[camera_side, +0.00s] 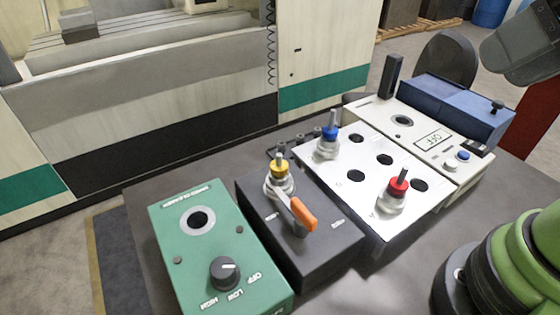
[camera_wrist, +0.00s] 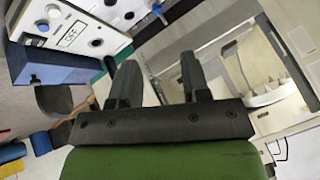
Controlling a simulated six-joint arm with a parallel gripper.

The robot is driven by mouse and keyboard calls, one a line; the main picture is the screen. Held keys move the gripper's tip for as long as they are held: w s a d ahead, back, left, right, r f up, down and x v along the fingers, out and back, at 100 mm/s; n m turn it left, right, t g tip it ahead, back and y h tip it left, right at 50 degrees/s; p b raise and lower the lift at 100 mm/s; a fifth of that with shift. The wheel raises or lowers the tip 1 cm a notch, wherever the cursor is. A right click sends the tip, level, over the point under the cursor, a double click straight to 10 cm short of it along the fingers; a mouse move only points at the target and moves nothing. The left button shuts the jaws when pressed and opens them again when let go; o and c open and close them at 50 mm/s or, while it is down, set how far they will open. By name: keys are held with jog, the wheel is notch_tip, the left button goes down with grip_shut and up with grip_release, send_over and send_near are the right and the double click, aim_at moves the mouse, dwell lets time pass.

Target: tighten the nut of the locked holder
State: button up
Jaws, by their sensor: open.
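A metal tool holder with a yellow collar (camera_side: 280,171) stands upright in the dark block (camera_side: 322,258) in the side view. An orange-handled lever (camera_side: 303,214) lies across the block's top, its metal end reaching the holder's base. I cannot tell how that end meets the nut. A blue-collared holder (camera_side: 329,134) and a red-collared holder (camera_side: 396,190) stand upright on the white plate (camera_side: 345,200). My gripper (camera_wrist: 158,60) shows in the wrist view with its two dark fingers apart and nothing between them. It is away from the yellow-collared holder, which that view does not show clearly.
A green box (camera_side: 200,245) with a round opening and a knob stands left of the dark block. A white device with an OFF display (camera_side: 433,141) and a blue box (camera_side: 455,105) stand at the right. A large machine (camera_side: 140,110) is behind the table.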

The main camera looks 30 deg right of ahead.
jog(key=shift+o, duration=1.4)
jog(key=shift+w+r, duration=0.1)
jog(key=shift+w, duration=0.1)
jog(key=n+g+h, duration=0.2)
jog(key=n+g, duration=0.5)
jog(key=n, duration=1.5)
send_over(280, 154)
notch_tip(280, 154, down, 10)
notch_tip(280, 154, down, 10)
